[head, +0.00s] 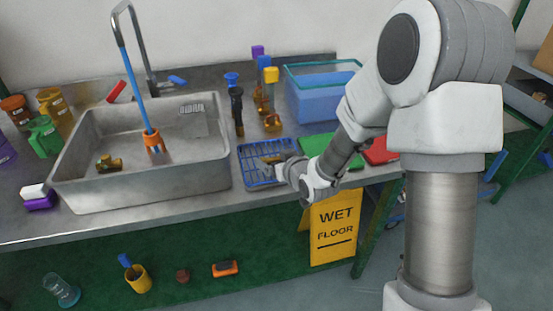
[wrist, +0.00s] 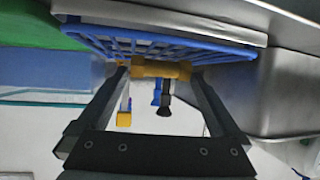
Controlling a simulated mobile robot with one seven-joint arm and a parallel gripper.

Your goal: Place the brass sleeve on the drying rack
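The brass sleeve (wrist: 160,69) shows in the wrist view as a yellow-brass piece lying crosswise between my fingertips. My gripper (wrist: 158,74) is shut on it, with a finger at each end. The blue wire drying rack (head: 253,176) lies on the counter right of the sink; it also shows in the wrist view (wrist: 112,42), where the sleeve appears close to its bars. I cannot tell whether they touch.
A green mat (head: 316,146) and a glass tank (head: 315,98) are to the right. Upright tools (head: 237,108) stand behind the rack. A yellow wet-floor sign (head: 333,230) stands in front.

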